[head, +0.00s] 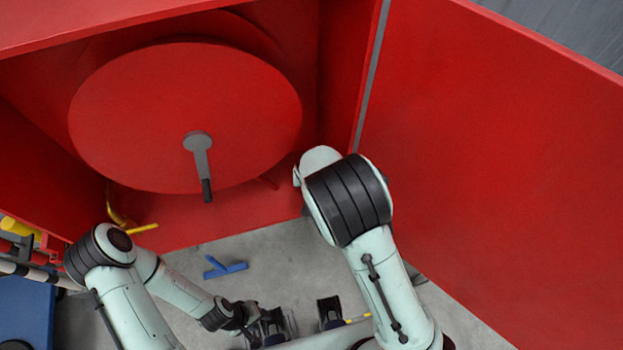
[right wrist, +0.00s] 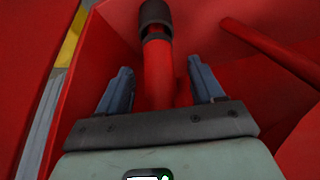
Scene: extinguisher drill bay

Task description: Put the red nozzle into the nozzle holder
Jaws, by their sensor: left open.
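In the right wrist view, the red nozzle (right wrist: 160,75) appears as a red tube with a dark end (right wrist: 156,17). My right gripper (right wrist: 160,85) has its two fingers apart, one on each side of the red tube, with gaps visible; depth contact is hard to judge. In the head view my right arm hides that gripper and the nozzle. My left gripper (head: 268,328) is open and empty near the bottom edge of the head view, low over the grey floor. I cannot make out the nozzle holder with certainty.
A red cabinet holds a large round reel (head: 180,115) with a grey crank (head: 200,160). Its open red door (head: 500,150) fills the right side. A blue T-shaped piece (head: 224,267) lies on the floor. Striped bars and a blue box (head: 25,305) stand at left.

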